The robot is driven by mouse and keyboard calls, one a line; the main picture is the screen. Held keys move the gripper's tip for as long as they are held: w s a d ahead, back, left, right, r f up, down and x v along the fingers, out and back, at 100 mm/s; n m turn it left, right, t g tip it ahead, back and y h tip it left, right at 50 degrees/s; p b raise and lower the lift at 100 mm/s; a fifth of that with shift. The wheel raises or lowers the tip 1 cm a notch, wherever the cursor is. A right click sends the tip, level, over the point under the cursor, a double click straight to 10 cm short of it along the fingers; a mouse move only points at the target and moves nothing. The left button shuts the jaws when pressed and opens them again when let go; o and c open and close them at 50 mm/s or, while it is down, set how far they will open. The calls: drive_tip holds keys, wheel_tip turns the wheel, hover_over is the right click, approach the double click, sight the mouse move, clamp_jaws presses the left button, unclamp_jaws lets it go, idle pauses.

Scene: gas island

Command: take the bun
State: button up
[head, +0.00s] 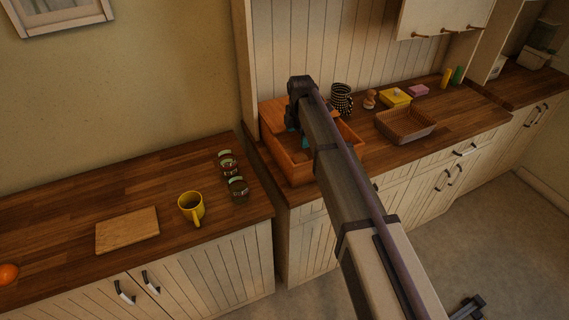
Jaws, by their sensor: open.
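I cannot make out a bun in the head view. An orange-brown wooden box (292,172) with its lid (285,112) raised at the back stands at the left end of the right-hand counter. My arm reaches across it and hides much of its inside. My gripper (298,135) is over or inside the box, mostly hidden behind my arm; only small teal parts of it show. The gripper is open. Whether anything lies between its fingers is hidden.
A dark patterned mug (341,100), a small brown object (370,99), a yellow box (395,97), a pink block (418,90) and a ribbed tray (406,124) stand right of the box. The left counter holds a board (127,231), a yellow mug (191,207) and jars (237,188).

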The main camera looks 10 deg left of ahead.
sight(300, 156)
drive_tip(key=f+n+b, duration=0.1)
drive_tip(key=f+b, duration=0.1)
drive_tip(key=f+n+b, duration=0.1)
drive_tip(key=f+b, duration=0.1)
drive_tip(key=f+n+b, duration=0.2)
drive_tip(key=shift+d, duration=0.3)
wheel_tip(300, 156, down, 5)
drive_tip(key=b, duration=0.5)
drive_tip(key=shift+s+d+f, duration=0.1)
drive_tip(key=shift+d, duration=0.05)
drive_tip(key=shift+r, duration=0.25)
drive_tip(key=shift+c, duration=0.2)
drive_tip(key=c, duration=1)
drive_tip(key=shift+o, duration=0.2)
wheel_tip(300, 156, up, 10)
drive_tip(key=p, duration=1)
drive_tip(key=shift+r+p, duration=0.25)
drive_tip(key=shift+p, duration=0.1)
